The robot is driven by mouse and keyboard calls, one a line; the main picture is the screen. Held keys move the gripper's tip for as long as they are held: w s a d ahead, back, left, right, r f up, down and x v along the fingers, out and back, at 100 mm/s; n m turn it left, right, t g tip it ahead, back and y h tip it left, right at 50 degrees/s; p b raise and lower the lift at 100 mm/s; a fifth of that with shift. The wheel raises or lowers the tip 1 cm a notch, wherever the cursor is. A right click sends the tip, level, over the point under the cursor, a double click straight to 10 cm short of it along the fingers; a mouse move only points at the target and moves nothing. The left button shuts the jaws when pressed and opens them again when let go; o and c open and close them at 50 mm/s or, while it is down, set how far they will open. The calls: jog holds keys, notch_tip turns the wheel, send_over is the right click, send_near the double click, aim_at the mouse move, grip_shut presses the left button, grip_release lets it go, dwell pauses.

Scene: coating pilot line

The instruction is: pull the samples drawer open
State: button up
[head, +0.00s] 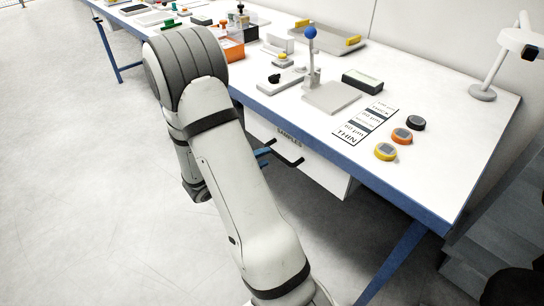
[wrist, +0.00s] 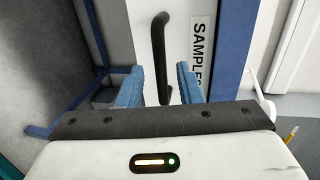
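The samples drawer (head: 318,170) is a white front under the blue table edge, labelled SAMPLES (head: 289,139). Its front appears close under the tabletop edge, with no visible gap. A dark bar handle (head: 288,161) sticks out from it. In the wrist view the handle (wrist: 158,45) runs upright beside the label (wrist: 199,50). My gripper (wrist: 160,86) is open, with one blue finger on each side of the handle in that view. Neither finger visibly touches the bar. In the head view the blue fingertips (head: 263,153) are at the handle, partly hidden by my arm.
The white tabletop (head: 440,140) above holds a stand with a blue knob (head: 310,33), a dark box (head: 362,81), yellow, orange and black round pieces, and a lamp (head: 482,92). A blue table leg (head: 398,262) stands right of the drawer. The floor (head: 90,200) at left is clear.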

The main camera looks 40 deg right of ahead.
aim_at(273, 154)
jog(key=x, duration=0.5)
jog(key=shift+d+b, duration=0.2)
jog(key=shift+b, duration=0.1)
jog(key=shift+c, duration=0.4)
grip_shut()
